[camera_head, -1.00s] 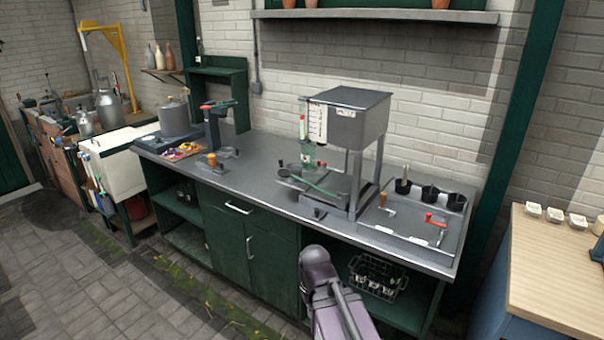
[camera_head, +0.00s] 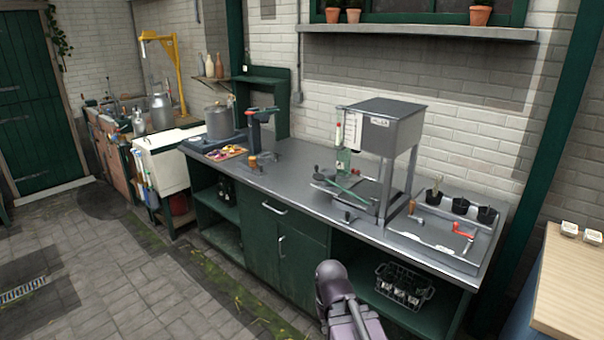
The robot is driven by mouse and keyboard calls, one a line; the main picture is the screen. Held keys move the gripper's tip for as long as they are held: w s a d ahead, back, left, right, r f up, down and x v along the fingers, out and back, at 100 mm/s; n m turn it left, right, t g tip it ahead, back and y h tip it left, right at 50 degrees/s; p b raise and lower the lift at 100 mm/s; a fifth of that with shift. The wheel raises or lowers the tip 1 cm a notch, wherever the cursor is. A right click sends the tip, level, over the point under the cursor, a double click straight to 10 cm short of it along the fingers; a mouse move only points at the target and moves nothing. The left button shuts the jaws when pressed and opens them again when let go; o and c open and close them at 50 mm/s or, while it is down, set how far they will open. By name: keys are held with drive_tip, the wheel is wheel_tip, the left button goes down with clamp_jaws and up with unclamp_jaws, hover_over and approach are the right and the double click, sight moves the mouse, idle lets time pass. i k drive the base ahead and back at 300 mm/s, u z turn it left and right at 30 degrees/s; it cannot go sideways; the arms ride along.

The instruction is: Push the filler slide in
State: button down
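The filler is a grey metal box (camera_head: 388,128) on legs, standing on the grey counter towards its right part. A clear greenish bottle (camera_head: 343,161) stands under its left front, below a pale upright tube with a red mark. At the filler's foot lies a low tray-like part with a green bar (camera_head: 345,191) across it. A small dark knob (camera_head: 347,217) sits near the counter's front edge. I cannot tell which of these parts is the slide or how far out it stands. Part of my arm shows at the bottom centre, in front of the counter. My gripper is out of view.
Right of the filler is a grey tray (camera_head: 410,232) with a red-handled tool and dark cups. A dark press stand (camera_head: 261,135) and large pot (camera_head: 219,122) are at left. A wire bottle crate (camera_head: 404,287) sits below. The floor at left is open.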

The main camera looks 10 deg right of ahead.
sight(349, 181)
drive_tip(key=u, duration=0.4)
drive_tip(key=k, duration=1.15)
drive_tip(key=u, duration=0.55)
drive_tip(key=i, duration=1.15)
drive_tip(key=z, duration=0.5)
drive_tip(key=i, duration=1.15)
drive_tip(key=z, duration=0.45)
